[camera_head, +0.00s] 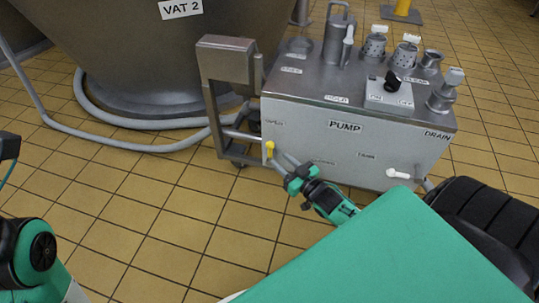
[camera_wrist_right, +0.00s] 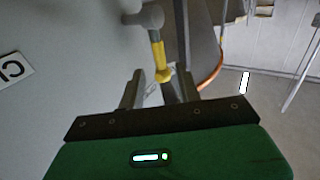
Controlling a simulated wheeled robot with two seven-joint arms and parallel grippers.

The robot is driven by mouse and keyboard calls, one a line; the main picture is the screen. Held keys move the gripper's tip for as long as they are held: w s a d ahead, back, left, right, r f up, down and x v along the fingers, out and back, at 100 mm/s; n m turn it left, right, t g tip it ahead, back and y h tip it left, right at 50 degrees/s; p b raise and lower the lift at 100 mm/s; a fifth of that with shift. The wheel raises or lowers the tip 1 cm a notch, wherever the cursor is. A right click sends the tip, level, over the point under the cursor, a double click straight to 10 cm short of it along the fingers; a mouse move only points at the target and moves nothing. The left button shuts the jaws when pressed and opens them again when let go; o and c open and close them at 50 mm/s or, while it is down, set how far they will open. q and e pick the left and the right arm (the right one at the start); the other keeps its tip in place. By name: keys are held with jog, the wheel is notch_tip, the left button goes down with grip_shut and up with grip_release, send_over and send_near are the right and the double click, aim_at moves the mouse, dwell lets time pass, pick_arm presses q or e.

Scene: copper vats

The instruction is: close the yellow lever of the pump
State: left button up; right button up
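The yellow lever (camera_head: 270,149) sticks out of the front of the grey pump (camera_head: 400,147), low on its left side. It also shows in the right wrist view (camera_wrist_right: 160,62), hanging from a grey fitting (camera_wrist_right: 147,18). My right gripper (camera_head: 284,163) is just to the right of and below the lever in the head view. In the right wrist view its two fingers (camera_wrist_right: 160,88) are apart, with the lever's rounded end near the gap between their tips. Whether a finger touches the lever, I cannot tell. Of my left arm only links show at the left edge.
A white lever (camera_head: 398,174) is on the pump's front at lower right. A grey metal stand (camera_head: 228,85) is left of the pump. The large vat (camera_head: 150,50) stands behind with a grey hose (camera_head: 150,145). The tiled floor (camera_head: 130,210) in front is clear.

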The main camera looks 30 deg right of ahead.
aim_at(270, 160)
jog(key=w+b, duration=0.1)
jog(key=w, duration=0.3)
jog(key=w+b, duration=0.1)
jog(key=w, duration=0.1)
jog(key=shift+w+a+b, duration=0.35)
jog(key=shift+w+a, duration=0.05)
grip_shut()
